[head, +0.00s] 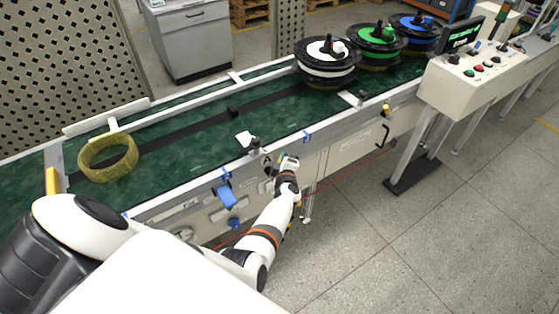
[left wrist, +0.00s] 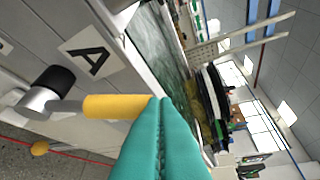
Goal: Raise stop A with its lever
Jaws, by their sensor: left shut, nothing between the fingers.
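Lever A's yellow grip (left wrist: 115,106) shows in the left wrist view, on a grey metal arm with a black hub (left wrist: 55,80), beside a plate marked A (left wrist: 95,58). My left gripper (left wrist: 160,102) has its teal fingers pressed together and empty. Its fingertips overlap the grip's end in the picture; I cannot tell whether they touch. In the head view the left gripper (head: 290,162) is at the conveyor's front side, just right of the A plate (head: 267,160), and hides most of the lever. My right gripper is not in view.
The green conveyor belt (head: 180,155) carries a yellow ring (head: 108,158) at left and reels with white (head: 326,63), green (head: 377,45) and blue centres at the far right. A control box (head: 475,80) stands at right. The floor in front is clear.

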